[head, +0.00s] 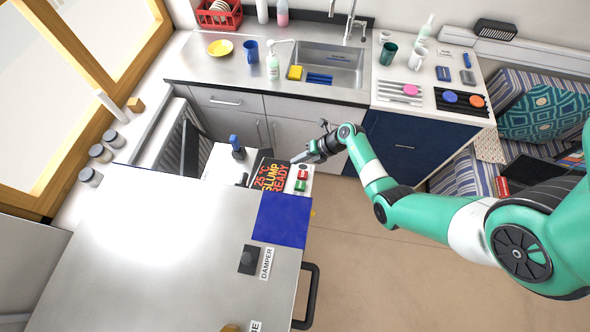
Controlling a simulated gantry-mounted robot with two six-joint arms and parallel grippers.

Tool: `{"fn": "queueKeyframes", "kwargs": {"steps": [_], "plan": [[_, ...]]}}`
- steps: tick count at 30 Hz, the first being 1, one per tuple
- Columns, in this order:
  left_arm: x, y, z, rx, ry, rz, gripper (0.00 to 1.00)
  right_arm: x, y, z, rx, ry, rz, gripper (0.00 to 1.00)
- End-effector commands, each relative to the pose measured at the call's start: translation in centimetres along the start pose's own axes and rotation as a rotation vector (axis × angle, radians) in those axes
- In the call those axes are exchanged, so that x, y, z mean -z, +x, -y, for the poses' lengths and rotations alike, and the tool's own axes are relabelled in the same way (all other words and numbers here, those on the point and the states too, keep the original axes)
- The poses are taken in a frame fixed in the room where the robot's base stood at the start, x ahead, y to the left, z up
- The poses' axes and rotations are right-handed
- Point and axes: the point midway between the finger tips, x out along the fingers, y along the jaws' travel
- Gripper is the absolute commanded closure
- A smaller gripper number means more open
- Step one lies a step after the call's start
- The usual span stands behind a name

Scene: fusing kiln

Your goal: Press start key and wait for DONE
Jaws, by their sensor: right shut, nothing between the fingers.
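The kiln's controller display (270,175) sits at the back of the kiln and shows "25 °C SLUMP READY" in orange letters. Just right of it are a red key (302,174) and a green key (299,186); which one is the start key I cannot read. My right gripper (296,160) comes in from the right and is shut and empty, its tips by the display's upper right edge, just behind the red key. Whether it touches the panel I cannot tell. My left gripper is not in view.
The kiln's metal top (150,240) fills the lower left, with a blue square (282,219), a damper knob (249,259) and a black handle (307,297). A blue-topped object (237,147) stands left of the display. The sink counter (210,70) lies behind; the floor (390,275) right is clear.

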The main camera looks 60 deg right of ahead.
Motion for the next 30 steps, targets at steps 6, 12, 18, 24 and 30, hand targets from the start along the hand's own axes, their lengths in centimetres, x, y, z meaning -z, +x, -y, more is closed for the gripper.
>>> {"fn": "queueKeyframes", "kwargs": {"steps": [6,12,18,24,30], "plan": [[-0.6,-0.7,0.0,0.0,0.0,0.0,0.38,-0.7,-0.6,3.1,0.01,0.062,0.036,1.0],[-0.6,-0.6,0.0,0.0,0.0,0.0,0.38,-0.8,-0.7,3.0,0.009,0.062,0.037,1.0],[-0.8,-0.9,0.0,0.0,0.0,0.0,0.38,-0.6,-0.3,3.2,0.009,0.061,0.037,1.0],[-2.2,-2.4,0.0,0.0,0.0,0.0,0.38,0.5,1.4,4.5,0.009,0.061,0.036,1.0],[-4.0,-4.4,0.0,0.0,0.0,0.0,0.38,2.0,3.6,6.0,0.009,0.061,0.037,1.0]]}}
